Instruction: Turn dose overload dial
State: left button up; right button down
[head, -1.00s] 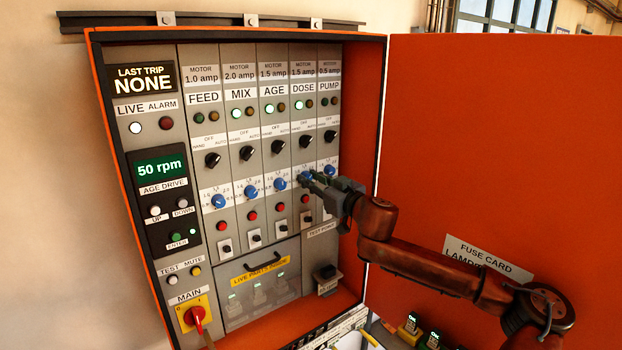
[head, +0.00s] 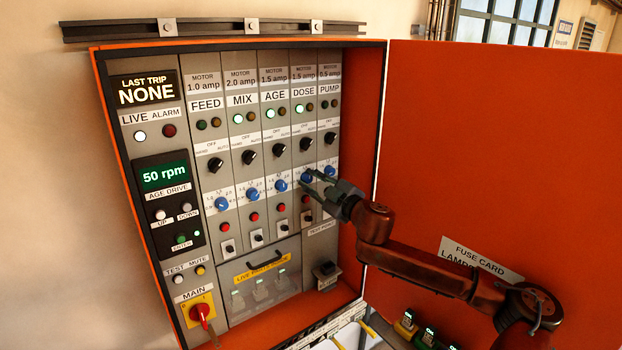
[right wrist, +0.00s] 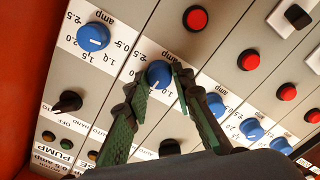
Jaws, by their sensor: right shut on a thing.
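The blue dose overload dial (head: 305,175) sits in the DOSE column of the grey panel, fourth of the motor columns. My right gripper (head: 311,176) reaches it from the right, with its fingertips at the dial. In the right wrist view, where the panel appears upside down, the dose dial (right wrist: 159,72) lies between the two dark green fingers of the right gripper (right wrist: 158,77). The gripper is shut on the dial's sides. The fingers partly cover the dial's scale, and its exact setting is hard to read. My left gripper is not in view.
The blue pump dial (head: 330,170) is close on the right and the age dial (head: 280,186) on the left. The black dose selector (head: 305,144) is above. The open orange door (head: 490,150) stands right of my arm. A red main switch (head: 201,311) is at lower left.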

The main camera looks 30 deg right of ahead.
jog(key=shift+r+n, duration=0.1)
jog(key=shift+n, duration=0.2)
jog(key=c, duration=1.7)
grip_release()
jog(key=shift+o, duration=0.2)
jog(key=s, duration=1.1)
jog(key=shift+s+d, duration=0.4)
jog(key=shift+d, duration=0.05)
